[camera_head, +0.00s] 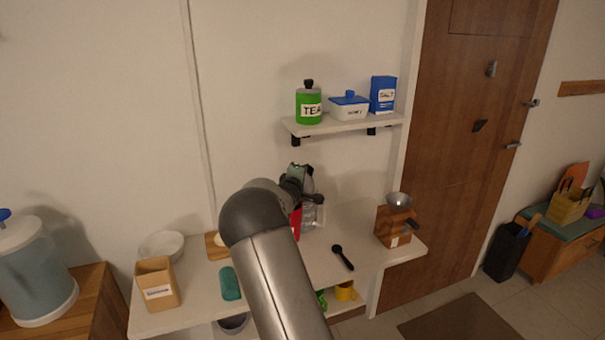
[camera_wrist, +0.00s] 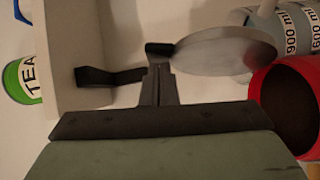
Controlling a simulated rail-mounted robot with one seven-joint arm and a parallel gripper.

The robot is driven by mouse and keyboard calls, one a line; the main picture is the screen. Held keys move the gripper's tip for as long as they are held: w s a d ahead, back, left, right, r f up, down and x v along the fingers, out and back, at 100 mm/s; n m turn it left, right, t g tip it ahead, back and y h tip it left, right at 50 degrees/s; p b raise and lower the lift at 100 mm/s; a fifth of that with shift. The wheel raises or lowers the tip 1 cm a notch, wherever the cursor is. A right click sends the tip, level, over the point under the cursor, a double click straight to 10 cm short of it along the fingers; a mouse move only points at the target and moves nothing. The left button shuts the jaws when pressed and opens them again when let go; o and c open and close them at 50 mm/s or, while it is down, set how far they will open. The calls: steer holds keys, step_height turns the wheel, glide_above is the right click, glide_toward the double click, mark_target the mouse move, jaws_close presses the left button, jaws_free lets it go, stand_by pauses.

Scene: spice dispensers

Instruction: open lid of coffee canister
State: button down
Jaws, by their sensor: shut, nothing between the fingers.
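The red coffee canister (camera_wrist: 284,104) is at the right of the wrist view, with its dark inside showing. Its grey round lid (camera_wrist: 222,52) is raised off the mouth, tilted up at its edge, with a black tab (camera_wrist: 159,49) at the far end. My gripper (camera_wrist: 158,70) is shut and empty, its fingertips close to the black tab; I cannot tell whether they touch. In the head view a strip of the red canister (camera_head: 296,222) shows beside my arm, which hides most of it. My gripper (camera_head: 296,177) is above it there.
A clear measuring jug (camera_head: 313,212) stands right beside the canister. A wall shelf (camera_head: 345,125) with a green tea canister (camera_head: 309,105) is above.

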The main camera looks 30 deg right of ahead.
steer(key=shift+r, duration=0.1)
steer(key=s+a+r, duration=0.2)
steer(key=s+a, duration=0.5)
steer(key=a, duration=0.3)
steer(key=shift+a+r, duration=0.3)
steer(key=shift+r, duration=0.1)
